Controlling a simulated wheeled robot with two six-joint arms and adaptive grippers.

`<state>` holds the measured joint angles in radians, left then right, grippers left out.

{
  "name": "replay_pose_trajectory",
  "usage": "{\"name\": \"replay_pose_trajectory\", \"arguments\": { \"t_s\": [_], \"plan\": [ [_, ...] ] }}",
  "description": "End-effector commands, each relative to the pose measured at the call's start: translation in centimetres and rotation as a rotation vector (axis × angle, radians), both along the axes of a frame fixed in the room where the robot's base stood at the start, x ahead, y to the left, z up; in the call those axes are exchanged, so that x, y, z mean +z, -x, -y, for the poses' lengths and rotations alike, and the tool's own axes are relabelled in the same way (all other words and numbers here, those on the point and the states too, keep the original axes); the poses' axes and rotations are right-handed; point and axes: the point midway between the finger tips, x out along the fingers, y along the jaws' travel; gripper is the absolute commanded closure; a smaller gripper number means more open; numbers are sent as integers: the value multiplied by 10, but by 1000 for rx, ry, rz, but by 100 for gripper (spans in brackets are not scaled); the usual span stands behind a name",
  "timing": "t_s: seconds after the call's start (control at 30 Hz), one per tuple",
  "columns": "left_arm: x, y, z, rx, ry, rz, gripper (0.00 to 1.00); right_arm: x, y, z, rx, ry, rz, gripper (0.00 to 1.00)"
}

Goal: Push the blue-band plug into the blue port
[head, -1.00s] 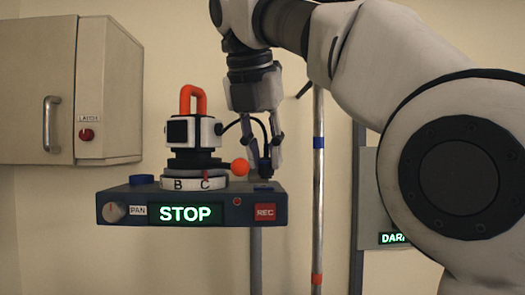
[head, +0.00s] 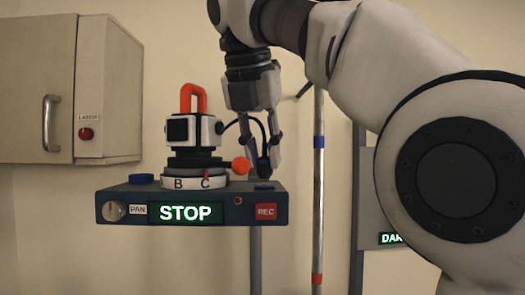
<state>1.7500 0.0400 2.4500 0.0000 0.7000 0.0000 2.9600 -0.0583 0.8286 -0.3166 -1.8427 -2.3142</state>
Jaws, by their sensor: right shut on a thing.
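My right gripper (head: 265,159) is shut on a dark plug (head: 263,166) with a trace of blue on it, and a black cable loops from the plug to the camera head (head: 190,132). The plug hangs upright above the right rear of the dark blue console (head: 122,204). A small dark blue raised piece (head: 264,186) lies just below it; I cannot tell whether this is the blue port or whether the plug touches it. My left gripper is not in view.
The camera head has an orange handle (head: 194,95) and an orange ball knob (head: 241,165) close to the gripper. A "STOP" display (head: 186,213) is on the console front. A cabinet (head: 100,80) is at left, and a metal pole (head: 318,190) stands right of the console.

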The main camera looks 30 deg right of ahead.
Motion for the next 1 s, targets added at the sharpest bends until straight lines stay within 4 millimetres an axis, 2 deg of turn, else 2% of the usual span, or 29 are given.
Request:
{"name": "replay_pose_trajectory", "arguments": {
  "t_s": [0.57, 1.0],
  "plan": [
    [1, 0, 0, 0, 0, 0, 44, -1, -1, -1, 0, 0, 0, 99],
    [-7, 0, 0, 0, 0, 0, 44, -9, -1, -1, 0, 0, 0, 99]
  ]
}}
